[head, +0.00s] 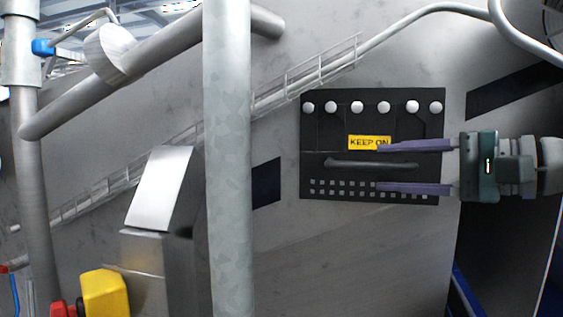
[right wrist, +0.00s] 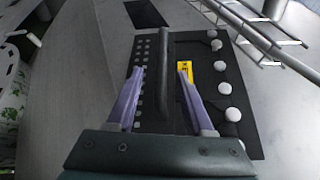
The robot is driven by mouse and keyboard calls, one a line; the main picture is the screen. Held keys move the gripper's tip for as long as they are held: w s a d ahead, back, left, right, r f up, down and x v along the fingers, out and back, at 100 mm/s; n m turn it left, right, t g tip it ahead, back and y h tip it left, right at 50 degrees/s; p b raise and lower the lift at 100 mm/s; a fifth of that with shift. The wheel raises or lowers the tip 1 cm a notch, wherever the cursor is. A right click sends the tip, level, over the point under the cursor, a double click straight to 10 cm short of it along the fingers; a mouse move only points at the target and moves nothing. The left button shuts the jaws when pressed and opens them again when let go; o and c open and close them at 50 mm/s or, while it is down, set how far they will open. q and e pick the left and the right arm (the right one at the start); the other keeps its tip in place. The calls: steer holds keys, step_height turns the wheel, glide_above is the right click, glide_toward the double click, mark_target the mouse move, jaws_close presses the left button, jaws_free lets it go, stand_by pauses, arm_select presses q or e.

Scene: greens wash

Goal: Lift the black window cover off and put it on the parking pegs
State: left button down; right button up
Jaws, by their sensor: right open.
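The black window cover (head: 325,130) is a flat square panel on the grey metal wall in the head view. It has a dark bar handle (head: 362,164), a yellow "KEEP ON" label (head: 362,142), a row of white round knobs along its top and rows of small grey squares near its bottom. My right gripper (head: 378,168) comes in from the right, its purple fingers open above and below the handle. In the right wrist view the handle (right wrist: 170,70) lies between the open fingers, apart from both. Which white knobs are the parking pegs, I cannot tell. My left gripper is not seen.
A grey vertical post (head: 228,160) stands left of the cover. A yellow box (head: 105,292) with a red knob is at the lower left. A ladder-like cable tray (head: 305,70) and a pipe run diagonally above. Dark slots flank the cover on the wall.

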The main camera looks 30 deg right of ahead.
jaws_close()
steer(key=shift+s+b, duration=0.1)
steer(key=shift+b, duration=0.2)
stand_by(0.6)
steer(key=shift+r, duration=0.3)
steer(key=shift+a+r+p, duration=0.1)
steer(key=shift+r+p, duration=1.25)
steer(key=shift+r, duration=0.65)
steer(key=shift+b, duration=0.45)
steer(key=shift+s+a, duration=0.25)
steer(key=shift+s, duration=0.1)
